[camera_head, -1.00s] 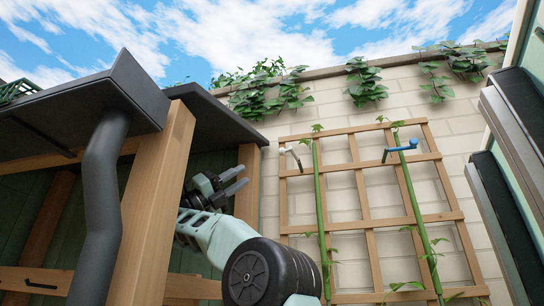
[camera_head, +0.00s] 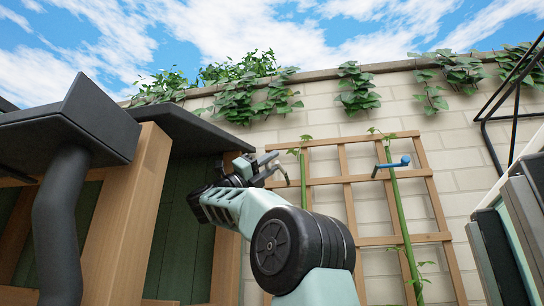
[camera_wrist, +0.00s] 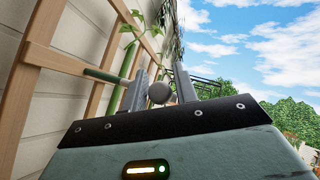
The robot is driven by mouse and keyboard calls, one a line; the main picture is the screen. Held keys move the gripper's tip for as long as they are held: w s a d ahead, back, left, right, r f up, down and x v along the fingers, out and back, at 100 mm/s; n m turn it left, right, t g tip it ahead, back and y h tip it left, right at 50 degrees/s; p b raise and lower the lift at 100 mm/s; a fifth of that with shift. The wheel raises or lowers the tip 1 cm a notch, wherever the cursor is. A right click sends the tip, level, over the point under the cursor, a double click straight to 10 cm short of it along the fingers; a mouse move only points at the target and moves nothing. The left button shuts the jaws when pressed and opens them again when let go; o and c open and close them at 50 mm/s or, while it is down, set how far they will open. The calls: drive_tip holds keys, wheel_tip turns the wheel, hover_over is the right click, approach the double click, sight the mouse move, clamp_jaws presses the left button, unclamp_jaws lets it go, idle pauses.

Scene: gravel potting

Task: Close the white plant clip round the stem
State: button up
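The left green stem (camera_head: 303,178) climbs the wooden trellis (camera_head: 376,241), with leaves at its top. My gripper (camera_head: 277,169) is raised just left of this stem. The knob looks like the end of the white clip. It sits nearer the left finger, with a gap to the right finger; contact is unclear. The stem (camera_wrist: 117,98) shows left of the fingers. Most of the clip is hidden, so its closure cannot be told.
A blue clip (camera_head: 391,166) sits on the right stem (camera_head: 403,225). A wooden frame with a dark roof (camera_head: 185,130) stands close left of my arm. A pale brick wall (camera_head: 325,122) with hanging ivy (camera_head: 357,90) is behind. Dark-edged panels (camera_head: 495,255) stand at right.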

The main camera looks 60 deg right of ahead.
drive_tip(key=shift+s+d+r, duration=0.15)
clamp_jaws()
drive_tip(key=shift+b, duration=0.3)
